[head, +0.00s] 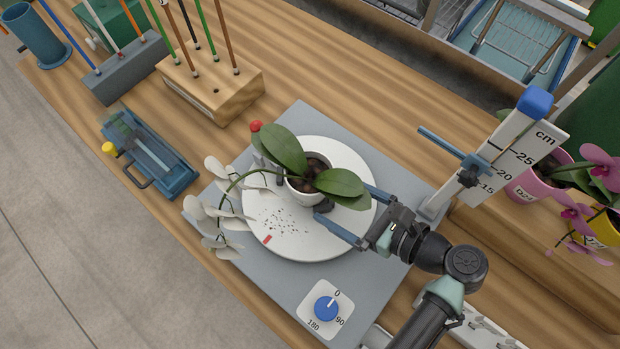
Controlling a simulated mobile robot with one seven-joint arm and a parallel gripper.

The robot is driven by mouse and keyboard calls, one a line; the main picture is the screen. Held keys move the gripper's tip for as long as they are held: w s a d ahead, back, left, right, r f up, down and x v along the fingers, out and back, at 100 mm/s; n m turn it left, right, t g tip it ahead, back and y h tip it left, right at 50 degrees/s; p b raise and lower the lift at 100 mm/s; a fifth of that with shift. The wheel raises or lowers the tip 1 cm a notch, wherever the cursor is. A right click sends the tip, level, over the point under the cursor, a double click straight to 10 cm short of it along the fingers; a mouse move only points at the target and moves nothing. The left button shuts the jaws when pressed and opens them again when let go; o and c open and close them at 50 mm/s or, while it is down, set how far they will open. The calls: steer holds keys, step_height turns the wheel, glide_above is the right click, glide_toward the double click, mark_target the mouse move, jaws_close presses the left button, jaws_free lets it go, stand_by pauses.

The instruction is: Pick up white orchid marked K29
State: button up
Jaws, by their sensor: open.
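A white orchid (228,207) in a white pot (302,196) stands on the round white turntable (343,240). Its broad green leaves spread over the pot, and its flower stem arches left and down with several white blooms past the turntable's edge. No K29 mark is readable from here. My gripper (328,194) comes in from the right, low over the turntable, open, with its fingers reaching to the pot. The near fingertip is close by the pot's lower right side; the far one is partly hidden under the right leaf. I cannot tell whether either touches the pot.
The turntable's grey base has a blue dial (326,308). A height gauge (487,155) stands to the right, near pink-flowered pots (532,187). Dark crumbs lie on the turntable.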

mark_target(319, 190)
steer(key=x, duration=0.5)
steer(key=shift+w+a, duration=0.25)
steer(key=shift+a, duration=0.15)
steer(key=c, duration=1.4)
steer(key=shift+r+p, duration=0.1)
steer(key=shift+p, duration=0.2)
steer(key=shift+c, duration=0.3)
